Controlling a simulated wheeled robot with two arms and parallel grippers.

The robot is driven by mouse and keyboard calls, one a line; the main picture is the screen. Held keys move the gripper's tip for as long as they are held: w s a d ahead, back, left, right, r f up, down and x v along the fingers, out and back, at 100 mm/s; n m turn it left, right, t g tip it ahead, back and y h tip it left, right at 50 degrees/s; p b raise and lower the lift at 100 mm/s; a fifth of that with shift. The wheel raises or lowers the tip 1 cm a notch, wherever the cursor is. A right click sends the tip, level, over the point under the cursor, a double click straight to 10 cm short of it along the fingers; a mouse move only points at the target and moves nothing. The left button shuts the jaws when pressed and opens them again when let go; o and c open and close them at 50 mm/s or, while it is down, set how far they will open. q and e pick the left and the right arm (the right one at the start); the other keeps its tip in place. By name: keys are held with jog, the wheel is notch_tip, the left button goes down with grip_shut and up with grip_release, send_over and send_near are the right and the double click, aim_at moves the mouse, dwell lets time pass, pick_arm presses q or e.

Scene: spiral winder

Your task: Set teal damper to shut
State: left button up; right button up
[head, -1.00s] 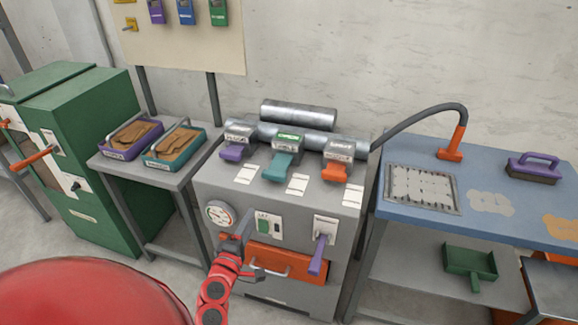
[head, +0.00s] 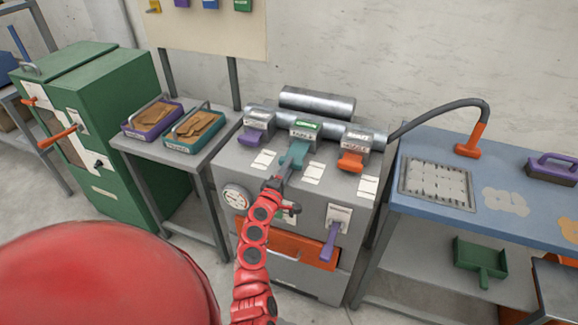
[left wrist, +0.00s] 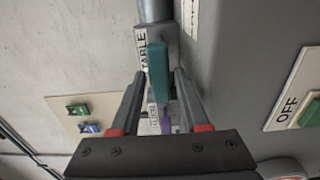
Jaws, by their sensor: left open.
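The teal damper handle (head: 297,152) sticks out from the middle of three damper housings on top of the grey machine (head: 225,172). Its housing has a green label (head: 306,126). My left gripper (head: 282,174) is at the front end of the teal handle and partly covers it. In the left wrist view the teal handle (left wrist: 158,62) shows between the two open fingers (left wrist: 158,76), with a gap visible on each side. Whether a finger touches it, I cannot tell. My right gripper is in neither view.
A purple damper handle (head: 251,136) is to the left and an orange one (head: 351,162) to the right. Two trays stand on the left table; a blue bench (head: 410,208) stands right.

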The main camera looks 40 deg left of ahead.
pick_arm(q)
jog(key=shift+w+a, duration=0.15)
jog(key=shift+w, duration=0.4)
grip_shut()
dwell(1.1)
